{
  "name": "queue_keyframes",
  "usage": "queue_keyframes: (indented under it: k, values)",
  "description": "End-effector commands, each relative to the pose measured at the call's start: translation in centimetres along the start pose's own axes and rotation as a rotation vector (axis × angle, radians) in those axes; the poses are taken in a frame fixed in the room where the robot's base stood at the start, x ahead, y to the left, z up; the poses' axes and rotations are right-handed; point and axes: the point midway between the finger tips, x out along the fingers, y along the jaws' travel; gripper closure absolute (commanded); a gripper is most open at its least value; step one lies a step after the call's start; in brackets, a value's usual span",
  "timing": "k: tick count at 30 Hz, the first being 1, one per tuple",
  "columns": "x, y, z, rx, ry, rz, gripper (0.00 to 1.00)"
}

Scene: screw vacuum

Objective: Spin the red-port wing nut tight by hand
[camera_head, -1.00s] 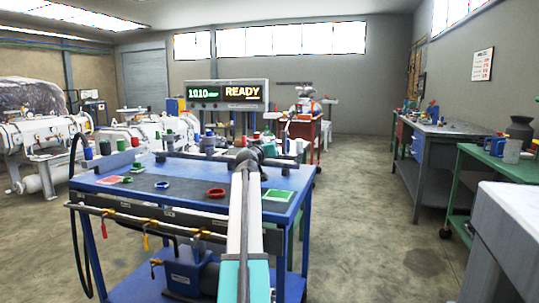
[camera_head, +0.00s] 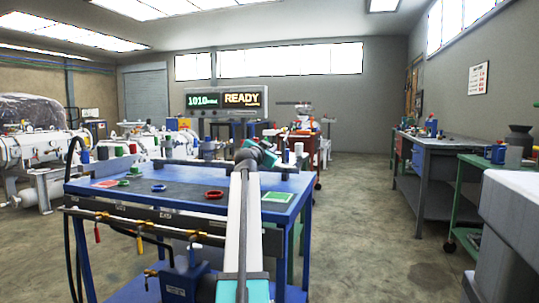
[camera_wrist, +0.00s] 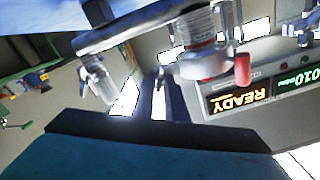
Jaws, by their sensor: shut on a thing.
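My gripper (camera_wrist: 164,84) shows in the wrist view as two dark fingers rising from a dark, teal-edged body. They are close together with a small pale piece between them, which appears to be the wing nut (camera_wrist: 158,82); its outline is blurred. Just above and to the right is a silver port fitting (camera_wrist: 203,62) with a clear section. A red cylindrical part (camera_wrist: 242,70) is at its right side. In the head view my gripper (camera_head: 252,150) is beyond the bench's far edge, and my own arm hides the wing nut.
A display reading READY (camera_head: 226,99) stands behind. A grey pipe rail (camera_wrist: 130,30) crosses near the fittings. Open floor lies to the right.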

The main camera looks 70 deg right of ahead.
Motion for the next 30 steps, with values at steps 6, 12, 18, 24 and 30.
queue_keyframes:
  k: [6, 12, 18, 24, 30]
  values:
    - [0.02, 0.13, -0.08, 0.030, 0.001, 0.002, 1.00]
    - [0.01, 0.12, -0.08, 0.030, 0.000, 0.003, 1.00]
    - [0.01, 0.11, -0.05, 0.029, 0.000, 0.002, 0.77]
    - [0.00, 0.06, 0.00, 0.029, 0.000, 0.001, 0.77]
    - [-0.20, 0.03, 0.01, 0.029, 0.000, 0.001, 0.77]
